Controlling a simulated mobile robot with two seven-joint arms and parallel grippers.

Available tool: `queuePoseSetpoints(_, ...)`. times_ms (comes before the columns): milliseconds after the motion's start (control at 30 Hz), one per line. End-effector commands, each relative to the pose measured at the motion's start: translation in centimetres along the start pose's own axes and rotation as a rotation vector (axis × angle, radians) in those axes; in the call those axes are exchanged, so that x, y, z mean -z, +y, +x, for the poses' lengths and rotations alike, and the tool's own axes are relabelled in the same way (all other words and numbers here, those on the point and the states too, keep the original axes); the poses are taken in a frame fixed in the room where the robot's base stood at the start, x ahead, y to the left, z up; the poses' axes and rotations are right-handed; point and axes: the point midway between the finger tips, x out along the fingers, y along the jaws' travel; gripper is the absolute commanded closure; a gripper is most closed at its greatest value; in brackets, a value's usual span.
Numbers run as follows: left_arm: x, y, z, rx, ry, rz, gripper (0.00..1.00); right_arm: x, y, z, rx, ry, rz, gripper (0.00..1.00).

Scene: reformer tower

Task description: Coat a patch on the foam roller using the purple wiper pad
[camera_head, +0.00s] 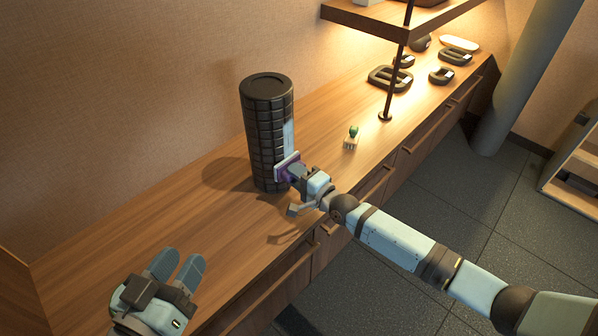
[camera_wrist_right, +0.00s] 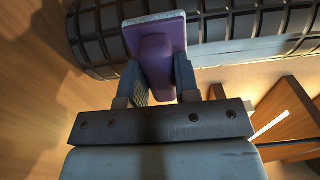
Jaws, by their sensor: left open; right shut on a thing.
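The black foam roller (camera_head: 263,130) stands upright on the wooden counter, its surface ridged in blocks. A pale, light-blue strip (camera_head: 289,137) shows on its right side, above the pad. The purple wiper pad (camera_head: 285,170) is held in my right gripper (camera_head: 297,175), at the lower right side of the roller. In the right wrist view the purple pad (camera_wrist_right: 158,55) sits between the fingers, its pale face edge against or very near the roller (camera_wrist_right: 215,35); I cannot tell if they touch. My left gripper (camera_head: 177,268) is open and empty above the counter's near left end.
The wooden counter (camera_head: 190,215) is clear left of the roller. A small green plant in a pale pot (camera_head: 352,138) stands right of it. Dark ring-shaped handles (camera_head: 390,77) lie farther back. A thin shelf post (camera_head: 396,75) and raised shelf (camera_head: 400,20) stand at the back.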

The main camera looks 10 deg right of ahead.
Motion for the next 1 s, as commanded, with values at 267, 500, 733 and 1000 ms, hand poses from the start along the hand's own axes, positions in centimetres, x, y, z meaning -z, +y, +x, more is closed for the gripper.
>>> queuePoseSetpoints(267,0.9,0.2,0.0,0.000,0.000,0.000,0.57,-1.4,-0.1,-0.1,0.001,0.000,0.001,0.90)
queuePoseSetpoints(500,0.2,0.0,0.0,0.000,0.000,0.000,0.57,-0.6,0.2,0.0,0.000,0.000,-0.002,0.90)
queuePoseSetpoints(733,-0.3,-0.1,0.0,0.000,0.000,0.000,0.57,0.3,0.1,0.1,0.000,0.000,-0.001,0.90)
queuePoseSetpoints(1000,-1.2,-0.2,0.1,0.000,0.000,0.000,0.57,1.5,0.2,-0.1,0.000,0.000,-0.001,0.90)
